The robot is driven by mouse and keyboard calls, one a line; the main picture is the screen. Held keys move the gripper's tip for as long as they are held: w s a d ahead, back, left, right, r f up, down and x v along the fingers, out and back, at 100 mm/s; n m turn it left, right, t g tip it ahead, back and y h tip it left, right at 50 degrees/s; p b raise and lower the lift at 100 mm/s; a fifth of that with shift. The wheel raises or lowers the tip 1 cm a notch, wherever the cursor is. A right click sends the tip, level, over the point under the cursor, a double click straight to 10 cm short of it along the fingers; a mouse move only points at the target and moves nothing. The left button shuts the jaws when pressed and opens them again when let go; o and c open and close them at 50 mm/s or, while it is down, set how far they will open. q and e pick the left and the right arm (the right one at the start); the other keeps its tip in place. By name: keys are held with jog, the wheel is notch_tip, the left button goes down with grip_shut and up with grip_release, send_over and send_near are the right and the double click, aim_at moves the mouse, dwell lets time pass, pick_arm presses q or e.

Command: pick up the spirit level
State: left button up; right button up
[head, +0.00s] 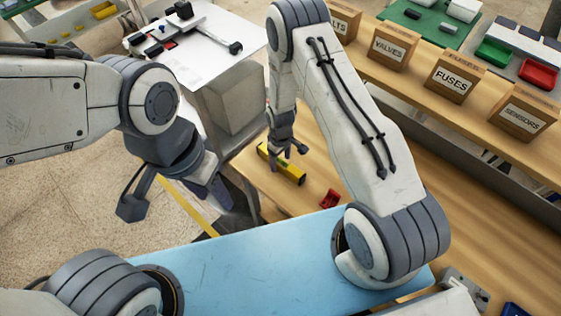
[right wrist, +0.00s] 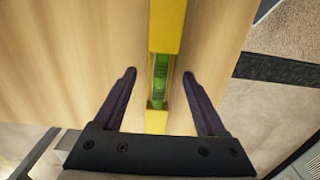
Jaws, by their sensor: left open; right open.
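The spirit level (head: 290,172) is a yellow bar lying on the wooden table, left of a small red part. In the right wrist view the level (right wrist: 167,30) runs up the picture, with its green vial between the fingers. My right gripper (head: 285,150) is above the level. My left gripper (head: 172,200) is open and empty, out over the floor to the left, away from the level.
A small red part (head: 329,198) lies on the table close to the level. Boxes labelled VALVES (head: 391,46), FUSES (head: 453,78) and SENSORS (head: 524,112) stand on a shelf behind. A light blue surface (head: 240,262) lies in front. A white table (head: 215,35) holds tools at the back left.

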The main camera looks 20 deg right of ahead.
grip_shut()
